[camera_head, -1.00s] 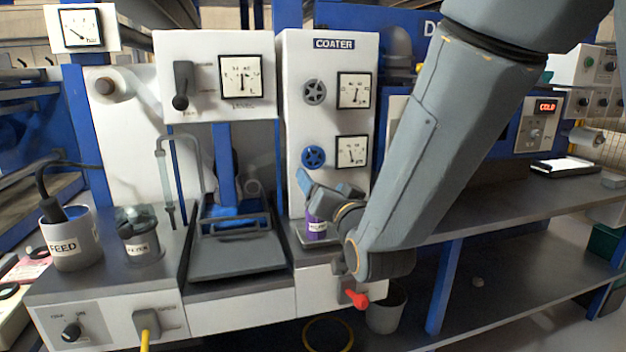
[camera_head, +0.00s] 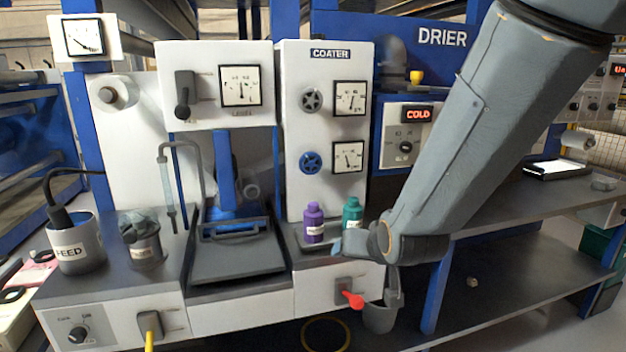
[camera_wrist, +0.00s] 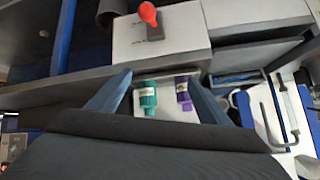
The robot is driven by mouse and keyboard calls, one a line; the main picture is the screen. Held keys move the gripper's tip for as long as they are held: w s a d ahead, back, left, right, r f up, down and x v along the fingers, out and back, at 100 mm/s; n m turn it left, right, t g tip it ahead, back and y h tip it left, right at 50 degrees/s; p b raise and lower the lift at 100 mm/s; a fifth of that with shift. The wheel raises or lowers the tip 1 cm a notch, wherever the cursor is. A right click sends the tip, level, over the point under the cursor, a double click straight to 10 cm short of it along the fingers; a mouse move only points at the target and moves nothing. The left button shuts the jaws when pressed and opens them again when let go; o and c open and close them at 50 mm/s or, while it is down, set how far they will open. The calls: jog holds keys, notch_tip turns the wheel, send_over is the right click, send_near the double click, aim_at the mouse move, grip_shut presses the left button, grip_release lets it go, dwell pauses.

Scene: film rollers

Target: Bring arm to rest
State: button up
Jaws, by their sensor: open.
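My arm reaches down from the upper right in the head view, with its wrist low in front of the bench. My gripper (camera_wrist: 157,95) shows in the wrist view with its two blue-grey fingers spread apart and nothing held between them. In the head view only a fingertip shows, beside the bottles. A purple bottle (camera_head: 313,222) and a teal bottle (camera_head: 352,213) stand upright on a small tray below the coater. Both also show beyond the fingers in the wrist view, the teal one (camera_wrist: 148,98) and the purple one (camera_wrist: 184,93).
The white coater panel (camera_head: 325,75) has two knobs and two gauges. A red-handled lever (camera_head: 352,299) sticks out of the bench front, with a grey cup (camera_head: 381,317) beside it. The FEED pot (camera_head: 76,248) stands at left. The drier display (camera_head: 418,114) reads COLD.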

jog(key=s+d+f+g, duration=0.1)
jog(key=s+d+g, duration=0.2)
jog(key=s, duration=0.3)
jog(key=s+d+f+g+h+p, duration=0.1)
jog(key=s+d+g, duration=0.2)
jog(key=s, duration=0.4)
jog(key=s+d+f+n+g+p, duration=0.1)
jog(key=s+d+g, duration=0.2)
jog(key=s, duration=0.4)
jog(key=shift+f+g+h, duration=0.15)
jog(key=shift+g+h, duration=0.15)
jog(key=shift+h, duration=0.1)
jog(key=shift+s, duration=0.1)
